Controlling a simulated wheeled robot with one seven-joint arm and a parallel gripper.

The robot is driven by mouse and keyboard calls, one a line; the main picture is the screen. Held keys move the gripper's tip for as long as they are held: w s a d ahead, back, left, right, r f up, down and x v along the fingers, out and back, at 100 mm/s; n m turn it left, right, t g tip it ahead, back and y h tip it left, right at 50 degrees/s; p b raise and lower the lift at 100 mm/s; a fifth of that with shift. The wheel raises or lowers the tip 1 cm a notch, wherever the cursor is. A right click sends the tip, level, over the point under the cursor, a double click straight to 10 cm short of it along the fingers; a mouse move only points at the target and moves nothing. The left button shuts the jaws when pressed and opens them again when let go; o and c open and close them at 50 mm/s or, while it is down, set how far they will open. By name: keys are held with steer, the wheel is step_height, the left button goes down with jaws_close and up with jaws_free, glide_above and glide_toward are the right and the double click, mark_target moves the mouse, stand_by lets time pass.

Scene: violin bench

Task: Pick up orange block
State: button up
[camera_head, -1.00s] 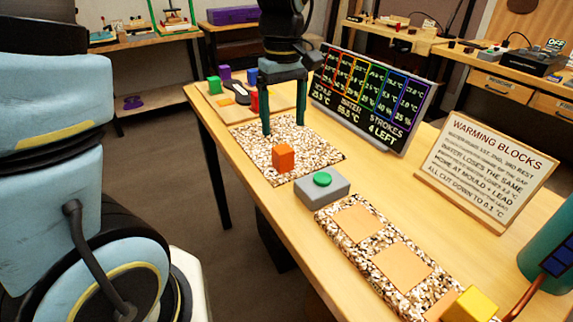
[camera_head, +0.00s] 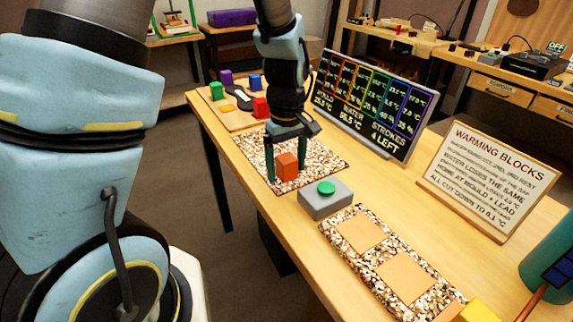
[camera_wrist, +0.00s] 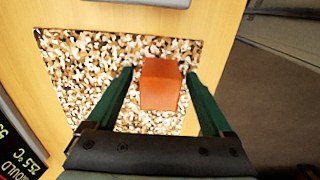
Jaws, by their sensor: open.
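The orange block (camera_head: 287,166) sits on the speckled mat (camera_head: 321,157) on the wooden table. My gripper (camera_head: 285,172) is open, pointing down at the mat, with its dark green fingers on either side of the block. In the wrist view the block (camera_wrist: 161,84) lies between the two fingertips of my gripper (camera_wrist: 163,75), with a small gap showing on each side. The mat (camera_wrist: 78,75) also shows there around the block.
A grey box with a green button (camera_head: 326,188) stands close to the mat's near right edge. A display board (camera_head: 375,105) and a sign (camera_head: 490,175) stand behind. Red (camera_head: 261,107), green, blue and purple blocks sit on a board at the far left.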

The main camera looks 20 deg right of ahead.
steer(key=shift+c, duration=0.3)
jaws_close()
stand_by(0.5)
